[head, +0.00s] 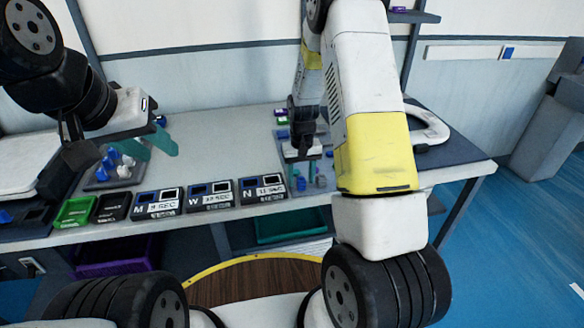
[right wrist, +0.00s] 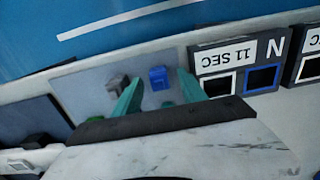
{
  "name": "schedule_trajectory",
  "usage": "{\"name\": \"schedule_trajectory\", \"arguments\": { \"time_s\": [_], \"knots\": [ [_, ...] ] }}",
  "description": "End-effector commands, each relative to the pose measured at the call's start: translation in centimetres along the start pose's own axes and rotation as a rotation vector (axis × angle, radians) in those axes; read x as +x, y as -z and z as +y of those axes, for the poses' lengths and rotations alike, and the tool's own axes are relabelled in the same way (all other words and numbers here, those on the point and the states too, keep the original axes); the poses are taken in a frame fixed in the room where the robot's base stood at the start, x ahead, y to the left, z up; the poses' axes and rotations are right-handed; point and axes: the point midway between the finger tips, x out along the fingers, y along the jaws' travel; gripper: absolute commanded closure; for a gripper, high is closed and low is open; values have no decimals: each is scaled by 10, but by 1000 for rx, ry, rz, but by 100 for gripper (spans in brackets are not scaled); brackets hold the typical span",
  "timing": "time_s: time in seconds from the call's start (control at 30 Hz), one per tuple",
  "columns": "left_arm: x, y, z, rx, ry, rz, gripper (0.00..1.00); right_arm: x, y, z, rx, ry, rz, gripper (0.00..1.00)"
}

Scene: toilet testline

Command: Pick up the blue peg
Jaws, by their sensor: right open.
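The blue peg (right wrist: 158,77) stands on a grey board (right wrist: 95,88) in the right wrist view. It shows between the two teal fingers of my right gripper (right wrist: 160,84), which is open, with a gap on each side of the peg. I cannot tell how far the fingertips are above the board. My left gripper (head: 157,145) is open and empty above the left part of the table.
A grey peg (right wrist: 117,82) stands beside the left finger in the right wrist view. Labelled boxes M (head: 157,204), W (head: 209,196) and N (head: 262,190) line the table's front edge.

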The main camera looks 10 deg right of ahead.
Motion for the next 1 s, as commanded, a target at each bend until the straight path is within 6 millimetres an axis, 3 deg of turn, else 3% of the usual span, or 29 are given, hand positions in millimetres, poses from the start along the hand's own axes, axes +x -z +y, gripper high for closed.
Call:
{"name": "schedule_trajectory", "arguments": {
  "time_s": [0.27, 0.5, 1.0],
  "knots": [
    [0, 0, 0, 0, 0, 0, 64, 3, 0, 0, 0, 0, 1, 53],
    [0, 0, 0, 0, 0, 0, 64, 3, 0, 0, 0, 0, 1, 100],
    [0, 0, 0, 0, 0, 0, 64, -6, 1, 0, -1, 0, 3, 100]
  ]
}}
